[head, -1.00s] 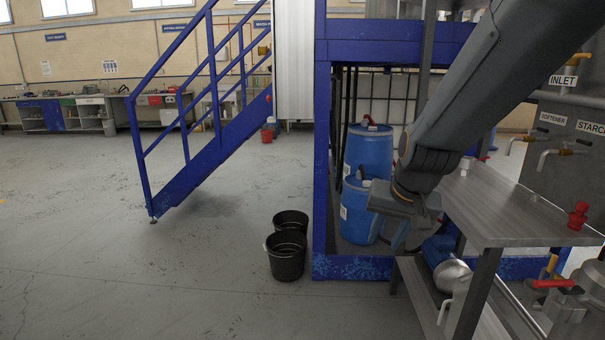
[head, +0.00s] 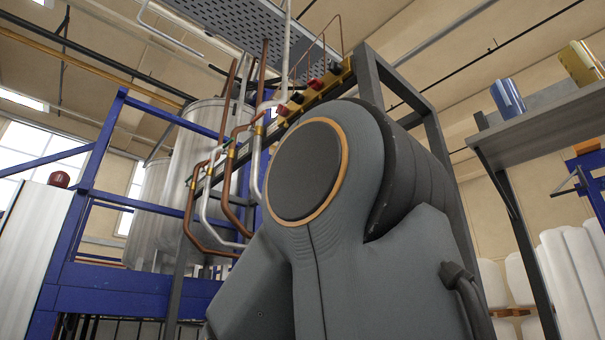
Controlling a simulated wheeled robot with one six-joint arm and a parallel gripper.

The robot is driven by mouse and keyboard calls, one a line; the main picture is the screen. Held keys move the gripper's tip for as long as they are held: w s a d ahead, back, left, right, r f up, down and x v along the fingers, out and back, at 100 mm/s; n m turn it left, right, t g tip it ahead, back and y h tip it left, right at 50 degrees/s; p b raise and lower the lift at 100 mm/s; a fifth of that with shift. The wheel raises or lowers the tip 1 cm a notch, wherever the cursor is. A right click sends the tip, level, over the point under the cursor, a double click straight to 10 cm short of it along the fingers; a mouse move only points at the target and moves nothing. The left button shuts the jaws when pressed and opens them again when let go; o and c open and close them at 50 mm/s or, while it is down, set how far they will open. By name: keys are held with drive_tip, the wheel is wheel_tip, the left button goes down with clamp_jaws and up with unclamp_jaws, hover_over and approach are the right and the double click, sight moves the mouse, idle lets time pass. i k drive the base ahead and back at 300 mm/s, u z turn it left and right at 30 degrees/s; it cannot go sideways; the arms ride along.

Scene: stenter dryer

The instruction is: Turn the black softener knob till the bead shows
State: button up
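High up in the head view, a yellow valve bar carries a row of small red and black knobs. A black knob (head: 296,97) sits on it among red knobs (head: 315,85). No label can be read there, so I cannot tell which knob is the softener one. No bead can be made out. A big grey link of my own arm fills the centre and lower middle, hiding what is behind it. My gripper is not in view.
Copper and steel pipes (head: 192,210) run down from the valve bar in front of steel tanks (head: 196,150). Blue framework (head: 75,225) stands at left. A shelf (head: 560,122) with a blue can (head: 507,97) and a yellow can (head: 580,63) is at right.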

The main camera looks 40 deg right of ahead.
sight(297, 98)
drive_tip(key=k, duration=0.9)
drive_tip(key=u, duration=0.6)
drive_tip(key=i, duration=0.6)
drive_tip(key=z, duration=1.7)
